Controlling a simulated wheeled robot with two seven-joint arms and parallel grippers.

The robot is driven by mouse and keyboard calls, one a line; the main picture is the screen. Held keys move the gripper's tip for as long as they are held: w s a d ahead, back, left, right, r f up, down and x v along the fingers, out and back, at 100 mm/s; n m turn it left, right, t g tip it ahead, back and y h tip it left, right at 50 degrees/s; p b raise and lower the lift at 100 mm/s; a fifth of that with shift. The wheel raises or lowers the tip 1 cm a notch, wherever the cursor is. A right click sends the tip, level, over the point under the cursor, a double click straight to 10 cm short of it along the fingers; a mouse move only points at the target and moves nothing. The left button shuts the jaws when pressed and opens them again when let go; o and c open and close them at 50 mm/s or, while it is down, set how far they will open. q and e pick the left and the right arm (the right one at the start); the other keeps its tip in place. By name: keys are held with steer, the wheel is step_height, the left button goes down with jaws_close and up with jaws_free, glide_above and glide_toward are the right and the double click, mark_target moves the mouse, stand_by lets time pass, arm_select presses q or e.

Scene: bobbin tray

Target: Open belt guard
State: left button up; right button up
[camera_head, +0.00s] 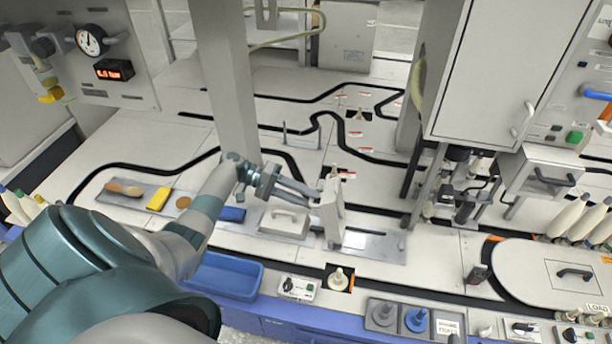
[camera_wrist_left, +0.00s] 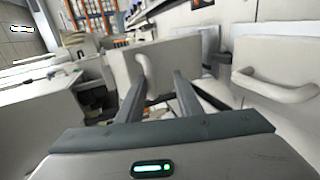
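A light-grey guard panel (camera_head: 332,212) stands nearly upright at the middle of the bench, at the left end of a shiny metal plate (camera_head: 378,246). It shows in the left wrist view as a flat panel (camera_wrist_left: 182,62) with a pale curved handle (camera_wrist_left: 145,74). My left gripper (camera_head: 314,192) reaches the panel from the left in the head view. In the left wrist view its fingers (camera_wrist_left: 160,76) are apart, with the handle close to the left fingertip. I see no firm grip on it; contact is unclear. My right gripper is not in view.
A flat cover with a handle (camera_head: 285,220) lies just left of the panel; its handle also shows in the left wrist view (camera_wrist_left: 280,88). A grey post (camera_head: 226,80) stands behind my forearm. A blue bin (camera_head: 228,276) sits in front. A cabinet (camera_head: 492,75) stands right.

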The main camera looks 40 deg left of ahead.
arm_select(q)
steer(key=shift+s+a, duration=0.1)
steer(key=shift+a, duration=0.05)
steer(key=v, duration=1.7)
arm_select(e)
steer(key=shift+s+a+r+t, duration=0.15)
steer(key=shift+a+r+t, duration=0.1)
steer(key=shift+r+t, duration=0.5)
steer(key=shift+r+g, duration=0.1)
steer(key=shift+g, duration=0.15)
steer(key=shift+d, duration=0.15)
